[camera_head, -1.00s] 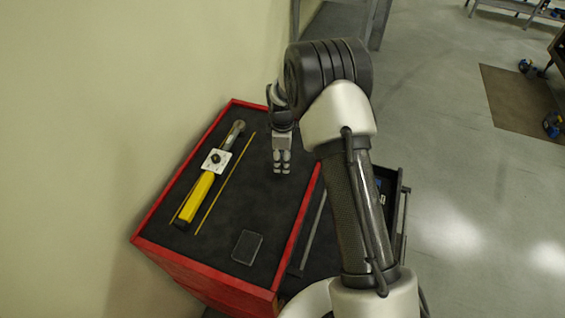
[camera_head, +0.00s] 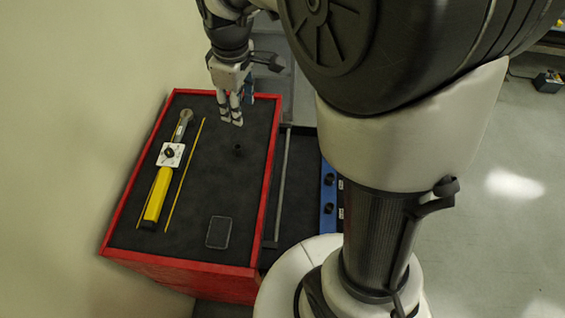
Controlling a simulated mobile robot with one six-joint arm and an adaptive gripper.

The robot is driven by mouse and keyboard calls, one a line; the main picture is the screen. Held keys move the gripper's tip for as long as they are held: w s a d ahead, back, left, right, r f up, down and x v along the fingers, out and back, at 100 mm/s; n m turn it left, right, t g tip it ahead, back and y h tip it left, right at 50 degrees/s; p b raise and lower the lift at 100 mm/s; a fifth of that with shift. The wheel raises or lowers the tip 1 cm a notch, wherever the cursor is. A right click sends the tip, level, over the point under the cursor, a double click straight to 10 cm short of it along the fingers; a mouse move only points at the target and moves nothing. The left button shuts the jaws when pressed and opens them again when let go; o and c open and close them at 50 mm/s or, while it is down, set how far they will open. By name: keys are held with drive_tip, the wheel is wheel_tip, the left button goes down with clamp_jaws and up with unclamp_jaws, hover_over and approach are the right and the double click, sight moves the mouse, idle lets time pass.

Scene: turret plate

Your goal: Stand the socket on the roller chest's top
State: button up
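The roller chest's top (camera_head: 215,180) is a dark mat with a red rim. A small dark socket (camera_head: 238,149) stands on the mat, right of the yellow tool and close to the right rim. Its fine detail is too small to tell. My gripper (camera_head: 231,116) hangs over the far part of the chest top, beyond the socket and apart from it in the picture. Its fingers show a narrow gap and hold nothing that I can see.
A yellow-handled tool with a white dial plate (camera_head: 170,155) and thin yellow rods (camera_head: 184,175) lie on the left. A dark flat rectangle (camera_head: 218,232) lies near the front. An open drawer (camera_head: 298,180) on the right holds a blue rail (camera_head: 327,195) with dark sockets.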

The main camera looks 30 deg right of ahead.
drive_tip(key=s+r+m+t, duration=0.1)
drive_tip(key=s+m, duration=0.3)
drive_tip(key=s, duration=0.7)
drive_tip(key=s+r+m+t, duration=0.1)
drive_tip(key=s+r+m, duration=0.3)
drive_tip(key=s, duration=0.8)
drive_tip(key=shift+a+m+t, duration=0.15)
drive_tip(key=shift+m+t, duration=0.15)
drive_tip(key=shift+t, duration=0.1)
